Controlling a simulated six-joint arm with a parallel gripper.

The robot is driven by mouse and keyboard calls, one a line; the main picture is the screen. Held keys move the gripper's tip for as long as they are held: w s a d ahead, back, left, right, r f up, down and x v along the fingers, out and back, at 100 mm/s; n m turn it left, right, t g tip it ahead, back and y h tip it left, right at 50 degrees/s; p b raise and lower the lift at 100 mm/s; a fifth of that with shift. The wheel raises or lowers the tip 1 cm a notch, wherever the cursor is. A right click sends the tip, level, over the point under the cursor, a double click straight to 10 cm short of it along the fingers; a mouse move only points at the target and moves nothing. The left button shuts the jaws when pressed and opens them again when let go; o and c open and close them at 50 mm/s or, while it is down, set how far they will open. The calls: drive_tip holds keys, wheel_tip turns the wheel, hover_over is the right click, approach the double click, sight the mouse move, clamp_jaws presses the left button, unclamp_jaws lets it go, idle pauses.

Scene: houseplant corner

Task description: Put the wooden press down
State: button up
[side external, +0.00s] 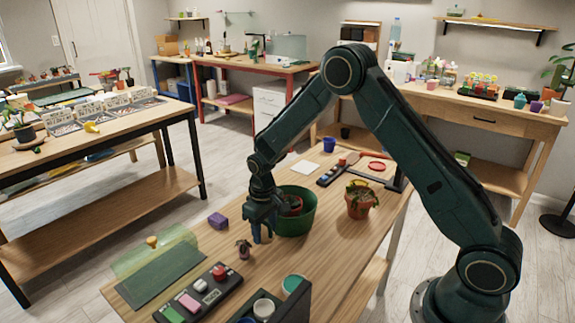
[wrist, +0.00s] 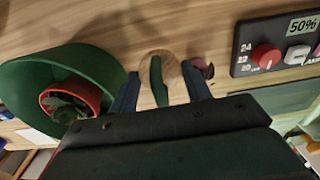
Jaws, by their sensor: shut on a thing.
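My gripper (side external: 262,232) points down over the wooden bench, just left of the green tub (side external: 311,222). In the wrist view its two blue fingers (wrist: 162,72) stand a little apart, with a round, pale wooden piece (wrist: 171,67) between them. I take this piece for the wooden press, held in the gripper. A narrow green part crosses its middle. It looks close above the bench, but I cannot tell whether it touches. In the side view the fingers hide it.
The green tub (wrist: 30,75) holds a red pot (wrist: 90,96). A button panel (side external: 232,284), purple block (side external: 218,220), green mat (side external: 160,278) and potted plant (side external: 361,206) stand around. Bare wood lies between them.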

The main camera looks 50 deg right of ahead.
sight(265, 234)
drive_tip(key=shift+f, duration=0.1)
drive_tip(key=shift+f, duration=2.05)
drive_tip(key=shift+f, duration=0.1)
drive_tip(key=o, duration=1)
drive_tip(key=shift+o, duration=0.2)
wheel_tip(265, 234, up, 12)
